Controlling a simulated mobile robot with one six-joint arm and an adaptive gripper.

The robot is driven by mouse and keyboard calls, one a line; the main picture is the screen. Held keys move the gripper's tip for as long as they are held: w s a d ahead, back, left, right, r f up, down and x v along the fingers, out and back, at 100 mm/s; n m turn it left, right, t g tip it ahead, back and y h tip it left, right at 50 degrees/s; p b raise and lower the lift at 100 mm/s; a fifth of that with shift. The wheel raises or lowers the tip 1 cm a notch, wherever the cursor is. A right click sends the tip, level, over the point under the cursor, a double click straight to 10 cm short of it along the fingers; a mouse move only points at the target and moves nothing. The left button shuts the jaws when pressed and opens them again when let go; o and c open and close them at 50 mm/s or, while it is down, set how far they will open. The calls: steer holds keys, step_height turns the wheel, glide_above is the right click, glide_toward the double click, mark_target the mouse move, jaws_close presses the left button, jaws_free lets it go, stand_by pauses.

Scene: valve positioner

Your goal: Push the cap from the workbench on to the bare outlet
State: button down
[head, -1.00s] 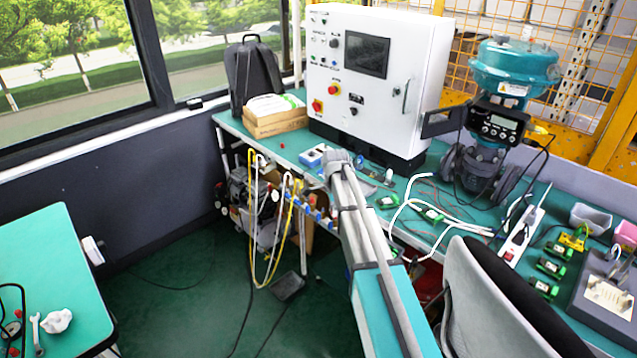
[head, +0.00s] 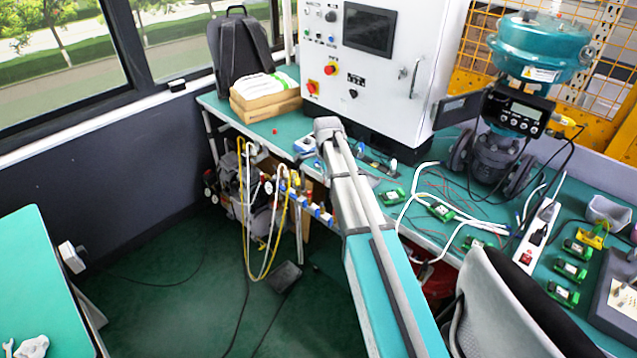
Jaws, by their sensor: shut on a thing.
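A small red piece (head: 275,131) lies on the green workbench (head: 232,108) near the cardboard boxes; it is too small to tell whether it is a cap. A manifold (head: 316,212) with blue and white fittings runs along the front of the bench, below its edge. Yellow and white hoses (head: 243,205) hang from its left part. Its right part passes behind my arm, and I cannot make out which outlet is bare. My arm reaches out to the bench front, and its far end hides what lies behind it. My gripper does not show.
A white control cabinet (head: 425,70), a backpack (head: 238,50) and boxes (head: 266,108) stand on the bench. A valve with a teal actuator (head: 540,50) is at right. A chair (head: 500,310) is close at right. A second table (head: 40,270) is at left. Green floor lies between.

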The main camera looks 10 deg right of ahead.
stand_by(0.4)
steer(key=n+b, duration=0.1)
steer(key=b, duration=0.5)
glide_above(322, 204)
step_height(322, 204, down, 6)
steer(key=shift+s+r, duration=0.1)
steer(key=shift+f+b, duration=2.55)
steer(key=shift+f, duration=0.1)
steer(key=shift+f+b, duration=0.8)
steer(key=shift+b, duration=0.05)
stand_by(1.3)
steer(key=c, duration=0.5)
jaws_free()
steer(key=shift+c, duration=0.2)
steer(key=shift+r, duration=0.15)
